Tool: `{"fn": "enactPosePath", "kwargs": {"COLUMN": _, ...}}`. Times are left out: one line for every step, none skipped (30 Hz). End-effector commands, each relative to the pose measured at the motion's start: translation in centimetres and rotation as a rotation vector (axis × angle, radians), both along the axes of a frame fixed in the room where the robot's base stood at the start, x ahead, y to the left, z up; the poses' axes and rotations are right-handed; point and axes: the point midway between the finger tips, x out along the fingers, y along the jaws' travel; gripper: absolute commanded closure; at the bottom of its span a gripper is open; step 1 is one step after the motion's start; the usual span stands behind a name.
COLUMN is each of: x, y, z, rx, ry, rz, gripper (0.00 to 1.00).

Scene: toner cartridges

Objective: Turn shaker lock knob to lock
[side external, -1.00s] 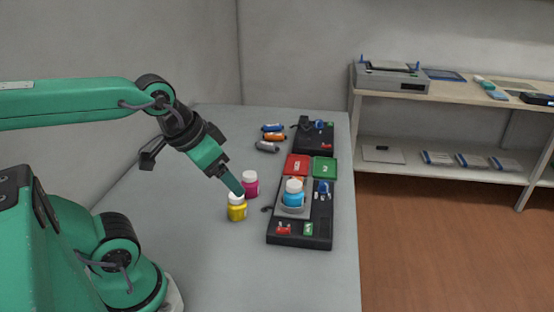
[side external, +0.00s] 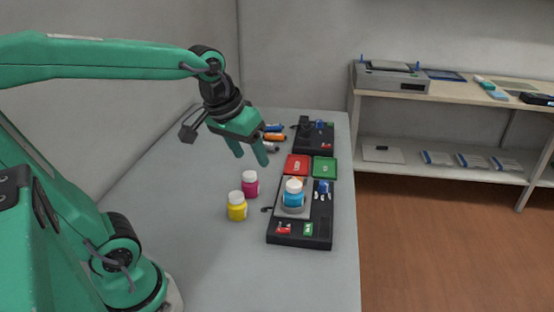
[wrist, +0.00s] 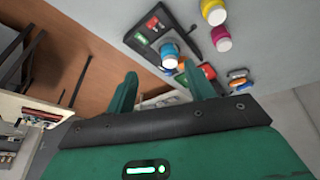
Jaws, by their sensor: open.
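The black shaker (side external: 284,241) lies on the grey table with a white-capped cyan bottle (side external: 293,199) in its grey holder. A blue knob (side external: 324,187) stands near the shaker's upper right corner; which way it is turned is too small to tell. A small dark lever (side external: 266,209) juts from the shaker's left side. My gripper (side external: 251,159) is open and empty, above the table, up and left of the shaker and apart from it. In the wrist view, the cyan bottle (wrist: 169,56) shows beyond my open fingers (wrist: 162,85).
A magenta bottle (side external: 250,185) and a yellow bottle (side external: 237,208) stand left of the shaker. A red tray (side external: 290,172) and a green tray (side external: 325,168) lie behind it. Cartridges (side external: 275,137) and another black device (side external: 313,146) are farther back. The table's front left is clear.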

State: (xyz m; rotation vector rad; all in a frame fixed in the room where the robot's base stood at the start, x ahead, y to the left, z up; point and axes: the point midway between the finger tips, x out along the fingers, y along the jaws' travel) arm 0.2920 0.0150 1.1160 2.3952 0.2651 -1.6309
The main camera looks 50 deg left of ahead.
Motion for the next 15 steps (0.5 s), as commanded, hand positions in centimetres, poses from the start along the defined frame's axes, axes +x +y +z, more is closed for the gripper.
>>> {"fn": "enactPosePath", "kwargs": {"x": 1.0, "y": 0.3, "z": -0.1, "rx": -0.011, "ry": 0.018, "rz": 0.034, "gripper": 0.46}}
{"fn": "enactPosePath", "kwargs": {"x": 1.5, "y": 0.4, "z": -0.1, "rx": -0.018, "ry": 0.026, "rz": 0.054, "gripper": 0.46}}
{"fn": "enactPosePath", "kwargs": {"x": 2.3, "y": 0.6, "z": -0.1, "rx": -0.027, "ry": 0.036, "rz": 0.083, "gripper": 0.46}}
{"fn": "enactPosePath", "kwargs": {"x": 2.9, "y": 0.8, "z": -0.1, "rx": -0.033, "ry": 0.045, "rz": 0.104, "gripper": 0.46}}
{"fn": "enactPosePath", "kwargs": {"x": 3.4, "y": 1.0, "z": -0.2, "rx": -0.039, "ry": 0.054, "rz": 0.125, "gripper": 0.46}}
{"fn": "enactPosePath", "kwargs": {"x": 4.2, "y": 1.2, "z": -0.3, "rx": -0.048, "ry": 0.064, "rz": 0.153, "gripper": 0.46}}
{"fn": "enactPosePath", "kwargs": {"x": 4.7, "y": 1.4, "z": -0.4, "rx": -0.054, "ry": 0.074, "rz": 0.175, "gripper": 0.46}}
{"fn": "enactPosePath", "kwargs": {"x": 5.3, "y": 1.6, "z": -0.5, "rx": -0.06, "ry": 0.081, "rz": 0.195, "gripper": 0.46}}
{"fn": "enactPosePath", "kwargs": {"x": 6.0, "y": 1.8, "z": -0.7, "rx": -0.068, "ry": 0.092, "rz": 0.224, "gripper": 0.46}}
{"fn": "enactPosePath", "kwargs": {"x": 6.6, "y": 2.0, "z": -0.8, "rx": -0.074, "ry": 0.102, "rz": 0.246, "gripper": 0.46}}
{"fn": "enactPosePath", "kwargs": {"x": 7.1, "y": 2.2, "z": -1.0, "rx": -0.08, "ry": 0.108, "rz": 0.267, "gripper": 0.46}}
{"fn": "enactPosePath", "kwargs": {"x": 7.9, "y": 2.5, "z": -1.2, "rx": -0.087, "ry": 0.119, "rz": 0.297, "gripper": 0.46}}
{"fn": "enactPosePath", "kwargs": {"x": 8.4, "y": 2.7, "z": -1.4, "rx": -0.092, "ry": 0.127, "rz": 0.318, "gripper": 0.46}}
{"fn": "enactPosePath", "kwargs": {"x": 9.0, "y": 2.9, "z": -1.6, "rx": -0.098, "ry": 0.135, "rz": 0.339, "gripper": 0.46}}
{"fn": "enactPosePath", "kwargs": {"x": 9.7, "y": 3.2, "z": -2.0, "rx": -0.104, "ry": 0.147, "rz": 0.368, "gripper": 0.46}}
